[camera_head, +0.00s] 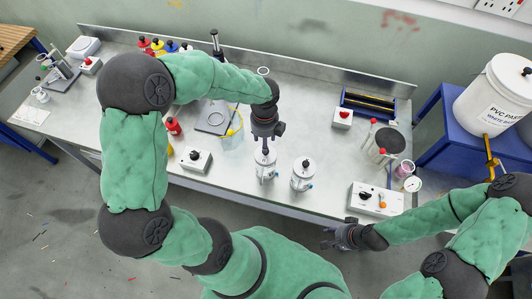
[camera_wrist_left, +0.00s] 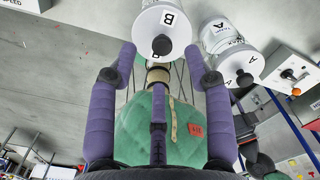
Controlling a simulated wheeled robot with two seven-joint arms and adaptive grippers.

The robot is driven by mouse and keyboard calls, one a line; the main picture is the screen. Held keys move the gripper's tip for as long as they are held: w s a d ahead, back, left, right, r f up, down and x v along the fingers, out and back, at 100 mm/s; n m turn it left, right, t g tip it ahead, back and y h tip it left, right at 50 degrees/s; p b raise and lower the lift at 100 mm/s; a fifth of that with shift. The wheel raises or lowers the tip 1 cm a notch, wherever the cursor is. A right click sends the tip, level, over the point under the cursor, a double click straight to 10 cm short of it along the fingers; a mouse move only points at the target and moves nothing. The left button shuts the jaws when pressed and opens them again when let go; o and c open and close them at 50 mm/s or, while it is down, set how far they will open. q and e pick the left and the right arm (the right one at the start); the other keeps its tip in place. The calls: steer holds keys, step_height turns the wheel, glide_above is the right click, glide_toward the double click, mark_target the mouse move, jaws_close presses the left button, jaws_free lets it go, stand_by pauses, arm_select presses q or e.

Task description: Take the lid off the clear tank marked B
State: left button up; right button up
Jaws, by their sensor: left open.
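The clear tank marked B (camera_head: 265,173) stands near the front edge of the bench, with its round white lid (camera_wrist_left: 150,24) on it. The lid has a black knob (camera_wrist_left: 162,44) and a B label. My left gripper (camera_head: 266,143) hangs just behind and above this tank in the head view. In the left wrist view its purple fingers (camera_wrist_left: 160,58) are spread apart with nothing between them; the knob appears near the gap between the fingertips. My right gripper (camera_head: 334,238) is off the bench's front edge, low and away from the tank; its finger opening is too small to judge.
A similar tank marked A (camera_head: 303,176) stands close to the right of B. A clear container (camera_head: 231,138) stands left of my left gripper. Control boxes (camera_head: 195,160) and (camera_head: 376,199) flank the tanks. A blue rack (camera_head: 368,104) is at the back right.

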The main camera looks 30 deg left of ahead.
arm_select(q)
glide_above(268, 158)
steer(key=a, duration=0.2)
steer(key=f, duration=0.4)
steer(key=shift+w+d, duration=0.25)
steer(key=shift+w, duration=0.15)
steer(key=shift+w+f, duration=0.1)
steer(key=shift+f, duration=0.5)
jaws_close()
